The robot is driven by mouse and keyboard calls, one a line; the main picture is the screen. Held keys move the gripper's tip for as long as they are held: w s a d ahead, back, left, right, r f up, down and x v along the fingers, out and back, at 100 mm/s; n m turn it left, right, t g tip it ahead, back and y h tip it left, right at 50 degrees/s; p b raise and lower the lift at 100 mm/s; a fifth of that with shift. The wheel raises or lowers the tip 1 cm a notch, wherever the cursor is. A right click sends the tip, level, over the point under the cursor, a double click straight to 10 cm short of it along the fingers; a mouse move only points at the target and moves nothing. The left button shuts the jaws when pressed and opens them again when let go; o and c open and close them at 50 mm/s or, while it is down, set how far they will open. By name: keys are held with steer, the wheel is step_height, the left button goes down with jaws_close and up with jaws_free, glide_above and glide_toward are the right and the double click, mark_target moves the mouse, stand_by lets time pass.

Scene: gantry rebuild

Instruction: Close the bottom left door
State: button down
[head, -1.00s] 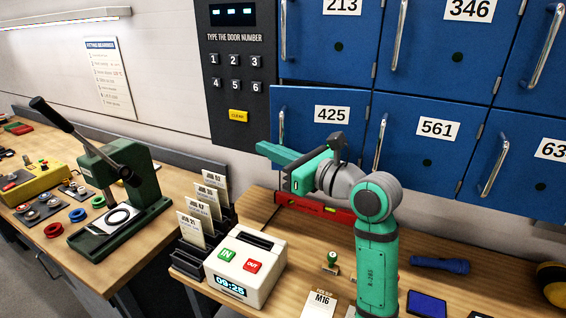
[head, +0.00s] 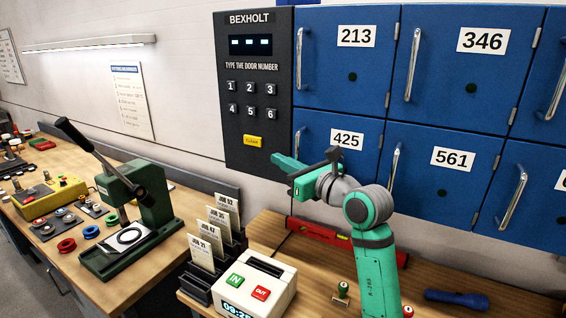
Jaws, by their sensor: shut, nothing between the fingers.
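The bottom left door (head: 325,125), blue with the label 425, is in the lower row of the locker. It looks flush, or nearly flush, with its neighbours, and its left edge lines up with door 213 (head: 332,80) above. Its upright metal handle (head: 298,141) is on the left side and partly covered by my gripper. My gripper (head: 279,161) is shut and empty, pointing left in front of the door's lower left part. I cannot tell whether it touches the door. My gripper and wrist hide the door's lower part.
A black keypad panel (head: 252,125) stands left of the doors. Door 561 (head: 430,185) is to the right. A red level (head: 320,232) lies on the bench under the doors. A white time clock (head: 255,290), card rack (head: 218,250) and green press (head: 130,215) are at left.

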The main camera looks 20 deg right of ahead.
steer(key=shift+d+h, duration=0.4)
steer(key=shift+d, duration=0.75)
steer(key=s+a, duration=0.9)
steer(key=a, duration=0.4)
steer(key=s+a+f+m+t+y, duration=0.1)
steer(key=s+a+f+m+y, duration=0.3)
steer(key=s+a+f+y, duration=0.4)
steer(key=s+a+f+m+y, duration=0.4)
steer(key=s+a+f+y, duration=0.15)
steer(key=a, duration=0.45)
steer(key=s+d+f+m+g+h, duration=0.1)
steer(key=s+d+f+m+h, duration=0.2)
steer(key=s+f+m+h, duration=0.6)
steer(key=s+d+f+m+g+h, duration=0.1)
steer(key=s+d+f+m+h, duration=0.2)
steer(key=s+f+m+h, duration=0.6)
steer(key=s+f+m, duration=1.1)
steer(key=f+m, duration=0.2)
steer(key=shift+f+m+g, duration=0.15)
steer(key=shift+m+g, duration=0.25)
